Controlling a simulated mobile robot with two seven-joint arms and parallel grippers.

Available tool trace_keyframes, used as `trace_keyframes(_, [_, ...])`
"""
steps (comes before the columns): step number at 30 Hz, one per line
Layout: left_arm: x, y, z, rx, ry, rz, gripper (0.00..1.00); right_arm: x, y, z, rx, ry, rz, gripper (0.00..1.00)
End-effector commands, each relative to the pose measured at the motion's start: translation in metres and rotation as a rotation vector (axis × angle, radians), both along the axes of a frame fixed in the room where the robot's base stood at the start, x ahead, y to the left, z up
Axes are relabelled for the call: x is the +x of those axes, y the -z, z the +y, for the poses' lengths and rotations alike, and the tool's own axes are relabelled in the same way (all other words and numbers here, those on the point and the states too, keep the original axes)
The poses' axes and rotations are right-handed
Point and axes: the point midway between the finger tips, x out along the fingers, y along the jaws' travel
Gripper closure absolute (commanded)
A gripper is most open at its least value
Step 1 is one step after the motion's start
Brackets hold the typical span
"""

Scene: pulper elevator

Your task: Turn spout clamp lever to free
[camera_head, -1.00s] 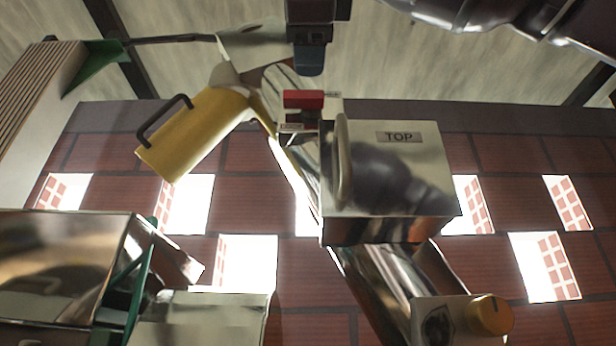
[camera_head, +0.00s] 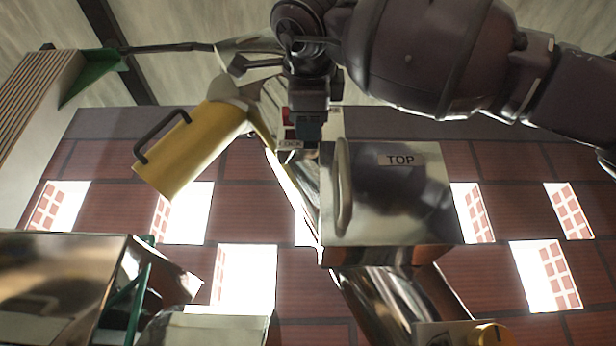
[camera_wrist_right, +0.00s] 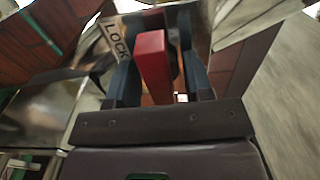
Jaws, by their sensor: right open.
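The spout clamp lever is a red bar (camera_wrist_right: 153,65); in the right wrist view it lies between the two dark fingers of my right gripper (camera_wrist_right: 158,75). The fingers stand apart on either side of it. A LOCK label (camera_wrist_right: 115,40) is just left of the lever. In the head view my right gripper (camera_head: 306,140) covers most of the lever, and only a red edge (camera_head: 285,116) shows at its left. My left gripper is in neither view.
A metal box marked TOP (camera_head: 395,215) with a pale handle (camera_head: 343,190) sits right below the gripper. A yellow spout (camera_head: 195,145) with a dark handle (camera_head: 160,135) hangs to the left. An orange knob (camera_head: 492,335) is at the lower right.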

Motion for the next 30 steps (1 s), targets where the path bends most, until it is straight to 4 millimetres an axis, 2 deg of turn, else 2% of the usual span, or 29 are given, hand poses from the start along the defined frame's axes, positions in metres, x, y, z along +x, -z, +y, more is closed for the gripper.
trace_keyframes(5, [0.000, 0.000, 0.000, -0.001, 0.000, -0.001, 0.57, 0.000, 0.000, 0.000, 0.000, 0.000, 0.000, 0.53])
trace_keyframes(12, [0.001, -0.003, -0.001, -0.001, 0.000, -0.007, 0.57, 0.000, 0.000, 0.000, 0.000, 0.000, 0.000, 0.86])
trace_keyframes(22, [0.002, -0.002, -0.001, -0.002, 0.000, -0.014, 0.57, -0.001, 0.001, 0.000, 0.054, 0.000, 0.000, 0.86])
trace_keyframes(30, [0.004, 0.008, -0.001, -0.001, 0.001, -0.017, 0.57, -0.001, 0.001, 0.001, 0.235, -0.001, 0.000, 0.86])
